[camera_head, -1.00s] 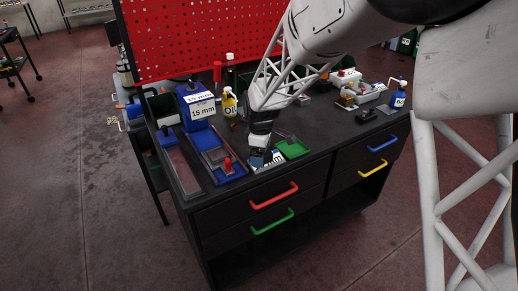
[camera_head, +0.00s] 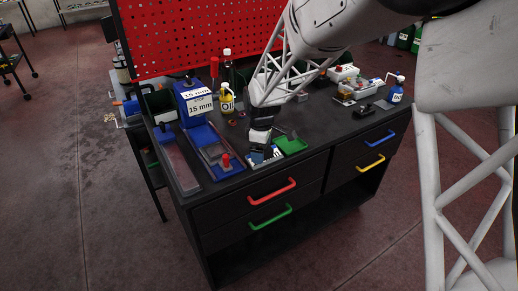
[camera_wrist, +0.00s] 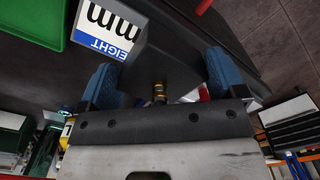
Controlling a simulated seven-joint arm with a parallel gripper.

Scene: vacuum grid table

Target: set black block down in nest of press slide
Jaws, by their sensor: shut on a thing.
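My gripper (camera_head: 258,151) is over the front part of the bench top, between the blue press and the green tray. In the wrist view its two blue fingers (camera_wrist: 162,82) are shut on a dark block (camera_wrist: 168,55), the black block. The block is hard to make out in the head view, where the gripper hides most of it. The blue press (camera_head: 195,106), labelled 15 mm, stands left of my gripper. Its low slide (camera_head: 214,169) runs towards the front edge, with a grey plate and a red knob (camera_head: 226,160). The nest cannot be made out clearly.
A green tray (camera_head: 291,147) lies just right of my gripper. A white and blue printed label (camera_wrist: 105,28) shows beside the block in the wrist view. A yellow oil bottle (camera_head: 227,101) stands behind. A red pegboard (camera_head: 205,35) bounds the back.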

